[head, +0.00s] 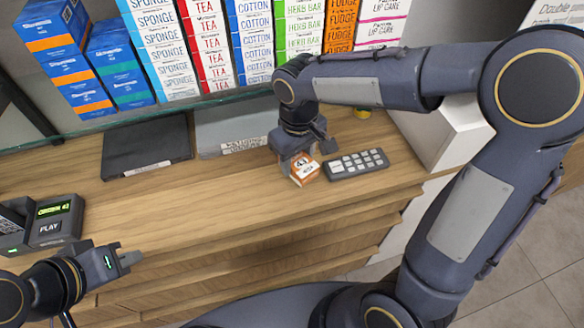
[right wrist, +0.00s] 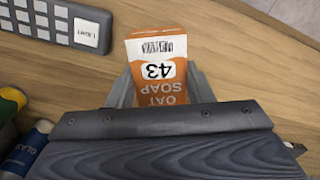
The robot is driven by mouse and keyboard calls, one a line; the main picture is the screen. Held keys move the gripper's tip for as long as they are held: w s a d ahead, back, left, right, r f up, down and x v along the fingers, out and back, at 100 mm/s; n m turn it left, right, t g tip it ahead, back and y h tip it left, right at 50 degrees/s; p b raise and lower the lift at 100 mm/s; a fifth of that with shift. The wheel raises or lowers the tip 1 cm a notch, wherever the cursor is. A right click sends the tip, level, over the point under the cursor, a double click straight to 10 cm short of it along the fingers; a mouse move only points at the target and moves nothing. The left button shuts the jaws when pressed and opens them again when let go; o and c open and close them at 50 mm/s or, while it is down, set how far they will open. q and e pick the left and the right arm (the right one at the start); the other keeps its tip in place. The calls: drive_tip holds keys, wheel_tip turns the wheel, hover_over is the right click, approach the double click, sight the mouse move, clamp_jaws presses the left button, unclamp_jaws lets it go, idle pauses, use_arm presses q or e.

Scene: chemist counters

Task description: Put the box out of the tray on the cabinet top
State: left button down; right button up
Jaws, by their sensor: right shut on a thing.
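An orange and white box (head: 305,170) marked 43 is at my right gripper (head: 298,163), over the wooden cabinet top (head: 190,205). In the right wrist view the box (right wrist: 157,62) reads OAT SOAP and sits between the two fingers of the right gripper (right wrist: 160,85), which is shut on it. I cannot tell whether the box touches the wood. A grey tray (head: 235,125) with a label on its front edge lies behind the gripper, and a dark tray (head: 147,147) lies to its left. My left gripper (head: 127,257) is at the lower left, empty, its fingers seemingly close together.
A grey keypad (head: 357,163) lies just right of the box. A terminal with a green display (head: 52,222) stands at the left. A glass shelf edge with several stacked product boxes (head: 160,40) runs along the back. The wood at centre left is clear.

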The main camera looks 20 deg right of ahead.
sight(293, 160)
drive_tip(key=f, duration=0.2)
drive_tip(key=a+f, duration=0.1)
drive_tip(key=shift+a+f, duration=0.1)
drive_tip(key=shift+f, duration=0.65)
drive_tip(key=shift+f, duration=0.1)
drive_tip(key=o, duration=1)
wheel_tip(293, 160, up, 12)
drive_tip(key=shift+w+f, duration=0.1)
drive_tip(key=shift+f, duration=0.05)
drive_tip(key=shift+r, duration=0.35)
